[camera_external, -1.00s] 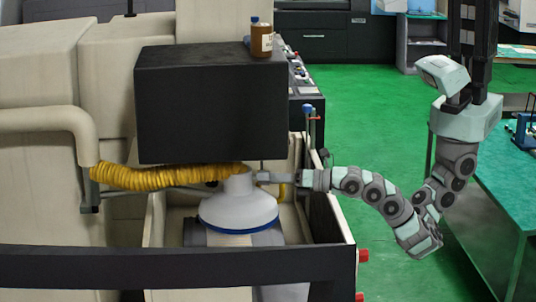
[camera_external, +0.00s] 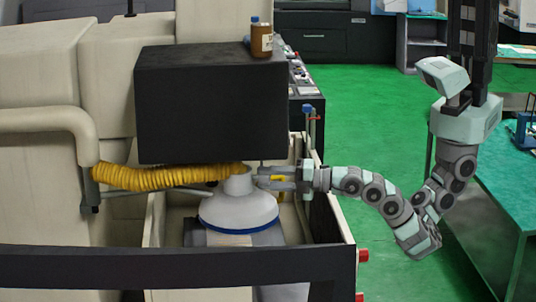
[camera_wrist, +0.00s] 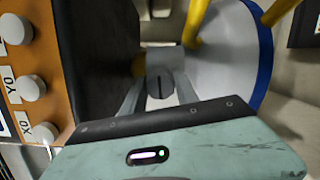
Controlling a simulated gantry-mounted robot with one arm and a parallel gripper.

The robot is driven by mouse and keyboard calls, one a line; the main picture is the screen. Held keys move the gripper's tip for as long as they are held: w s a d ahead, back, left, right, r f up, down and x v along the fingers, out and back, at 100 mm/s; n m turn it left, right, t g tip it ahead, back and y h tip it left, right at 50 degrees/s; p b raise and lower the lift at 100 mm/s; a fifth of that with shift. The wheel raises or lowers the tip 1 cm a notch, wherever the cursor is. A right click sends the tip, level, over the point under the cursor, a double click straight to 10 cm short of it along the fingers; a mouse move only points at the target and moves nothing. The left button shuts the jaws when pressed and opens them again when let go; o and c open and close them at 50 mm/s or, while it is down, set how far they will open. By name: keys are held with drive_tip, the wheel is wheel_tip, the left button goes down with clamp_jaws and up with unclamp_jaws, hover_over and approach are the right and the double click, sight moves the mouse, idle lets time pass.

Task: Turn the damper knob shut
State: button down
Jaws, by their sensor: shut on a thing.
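The damper knob (camera_wrist: 159,84) is a dark grey round piece with a slot or ridge across it, in the middle of the wrist view. My gripper (camera_wrist: 158,92) has one finger on each side of the knob and is shut on it. In the external view my gripper (camera_external: 259,178) reaches in from the right, beside the neck of a white hood (camera_external: 238,210) with a blue rim. The knob cannot be made out there. The hood also shows at the right in the wrist view (camera_wrist: 226,62).
A yellow corrugated hose (camera_external: 160,178) runs left from the hood's neck. A black box (camera_external: 210,105) hangs just above, with a brown bottle (camera_external: 261,40) on top. The tank wall (camera_external: 335,215) lies below my wrist. An orange panel with white knobs (camera_wrist: 45,60) is at left.

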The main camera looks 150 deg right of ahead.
drive_tip(key=shift+m, duration=0.5)
drive_tip(key=c, duration=0.9)
unclamp_jaws()
drive_tip(key=b+v, duration=0.2)
drive_tip(key=v, duration=0.8)
drive_tip(key=shift+s+a+b, duration=0.15)
drive_tip(key=shift+a+b, duration=0.15)
drive_tip(key=shift+a, duration=0.05)
